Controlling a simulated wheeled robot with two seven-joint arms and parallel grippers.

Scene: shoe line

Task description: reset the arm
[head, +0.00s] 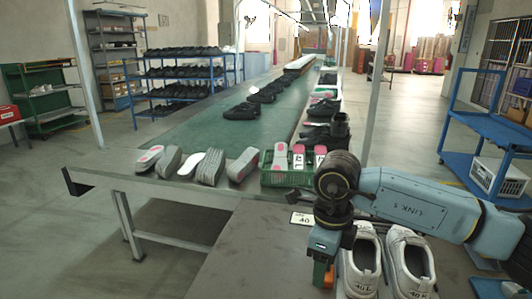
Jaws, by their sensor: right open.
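My right arm comes in from the right, and its wrist bends down over the front table. The right gripper (323,272) hangs at its end, pointing down just left of a pair of white shoes. It is open; its fingertips are small and partly hidden, and I see nothing held between them. The left white shoe (360,268) and the right white shoe (408,264) stand side by side with toes toward me. My left gripper is not in view.
A green crate (275,180) with soles stands behind my wrist. Several loose soles (208,167) lie left of it on the line's end. A size card (302,218) lies on the grey table (245,262), whose left part is clear. A blue cart (475,125) stands at right.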

